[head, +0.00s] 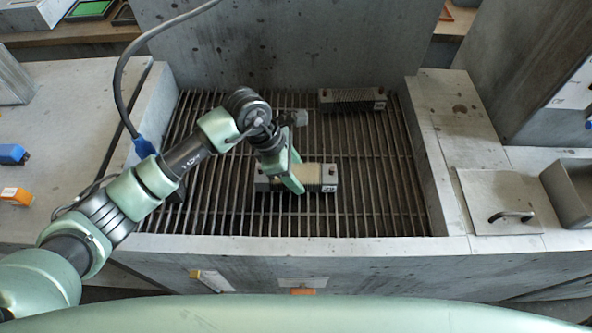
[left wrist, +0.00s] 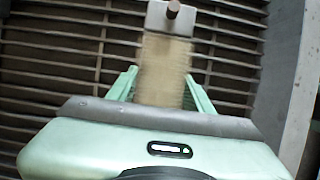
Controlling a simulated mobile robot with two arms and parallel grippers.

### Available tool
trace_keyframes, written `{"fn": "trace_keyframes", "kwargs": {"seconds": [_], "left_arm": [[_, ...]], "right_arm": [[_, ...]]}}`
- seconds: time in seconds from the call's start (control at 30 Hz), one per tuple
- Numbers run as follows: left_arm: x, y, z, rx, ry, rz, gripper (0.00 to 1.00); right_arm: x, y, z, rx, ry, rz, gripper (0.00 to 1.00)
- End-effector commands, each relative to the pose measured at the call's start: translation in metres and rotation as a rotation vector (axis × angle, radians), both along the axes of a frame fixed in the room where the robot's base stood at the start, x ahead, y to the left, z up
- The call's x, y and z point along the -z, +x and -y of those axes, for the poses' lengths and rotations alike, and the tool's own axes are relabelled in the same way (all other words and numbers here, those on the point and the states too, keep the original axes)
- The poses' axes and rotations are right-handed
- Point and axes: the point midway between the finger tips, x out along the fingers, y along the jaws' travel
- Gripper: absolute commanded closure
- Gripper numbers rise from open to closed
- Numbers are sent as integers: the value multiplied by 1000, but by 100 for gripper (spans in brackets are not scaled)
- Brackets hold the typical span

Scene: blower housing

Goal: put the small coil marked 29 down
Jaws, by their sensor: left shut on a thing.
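A small coil (head: 313,175) with a pale winding and grey end blocks lies level over the middle front of the slatted grate (head: 375,205). A small white tag with dark marks is on its right end; I cannot read it surely. My left gripper (head: 290,180) is shut on the coil, one finger in front of it. In the left wrist view the winding (left wrist: 165,70) sits between the two fingers (left wrist: 162,90), with a grey end block and brown peg beyond. I cannot tell whether the coil touches the bars. My right gripper is not in view.
A second, darker coil (head: 352,99) lies on the grate at the back right. Concrete walls enclose the grate on its sides. A lid with a black handle (head: 512,216) and a grey bin (head: 572,190) are on the right. Bare grate lies right of the held coil.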

Motion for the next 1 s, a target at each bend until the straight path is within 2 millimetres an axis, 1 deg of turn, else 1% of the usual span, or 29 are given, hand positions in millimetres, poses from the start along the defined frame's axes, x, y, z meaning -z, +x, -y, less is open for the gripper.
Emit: {"fn": "trace_keyframes", "kwargs": {"seconds": [0.23,0.33,0.37,0.4,0.43,0.7,0.8,0.83,0.93,1.0], "left_arm": [[0,1,1,1,-2,4,100],[3,1,0,1,-2,4,100],[3,0,0,0,0,2,41],[2,0,0,1,0,1,30],[2,0,0,1,0,1,28],[2,0,0,0,0,1,28],[-2,1,0,0,0,1,28],[-3,1,-2,0,0,3,28],[-16,2,-8,-1,1,6,28],[-28,2,-13,0,1,7,28]], "right_arm": [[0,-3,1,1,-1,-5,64],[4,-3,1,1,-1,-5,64],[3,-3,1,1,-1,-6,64],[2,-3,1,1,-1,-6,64],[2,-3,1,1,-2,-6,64],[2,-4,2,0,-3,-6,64],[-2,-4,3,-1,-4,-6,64],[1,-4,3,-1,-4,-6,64],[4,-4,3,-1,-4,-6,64],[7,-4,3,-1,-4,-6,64]]}}
